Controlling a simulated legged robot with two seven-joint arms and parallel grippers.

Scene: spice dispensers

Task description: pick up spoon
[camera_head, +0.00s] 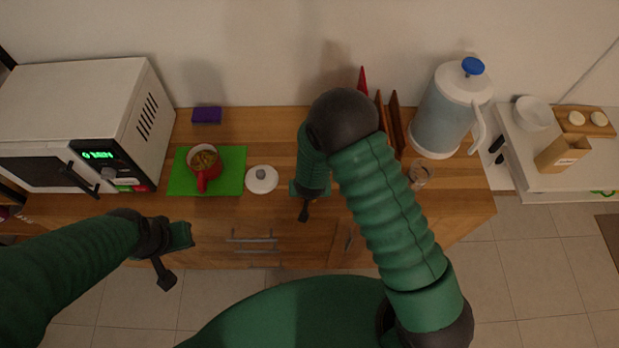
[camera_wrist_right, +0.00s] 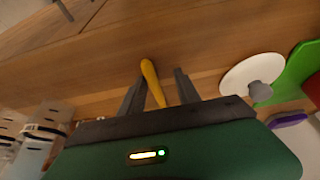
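The spoon shows in the right wrist view as a slim yellow-orange handle (camera_wrist_right: 151,78) over the wooden counter. My right gripper (camera_wrist_right: 160,82) is open, with a dark finger on each side of the handle and gaps between. I cannot tell how far the handle is from the fingertips in depth. In the head view my right gripper (camera_head: 303,203) is over the counter's front part, and I cannot make out the spoon there. My left gripper (camera_head: 166,272) hangs in front of the counter at the left, with its opening unclear.
A white lid (camera_head: 262,180) lies left of my right gripper. A red pot (camera_head: 204,169) stands on a green mat (camera_head: 232,158). A microwave (camera_head: 90,110) is at the left, a purple block (camera_head: 206,115) at the back. A water dispenser (camera_head: 445,115) and a glass (camera_head: 420,174) stand right.

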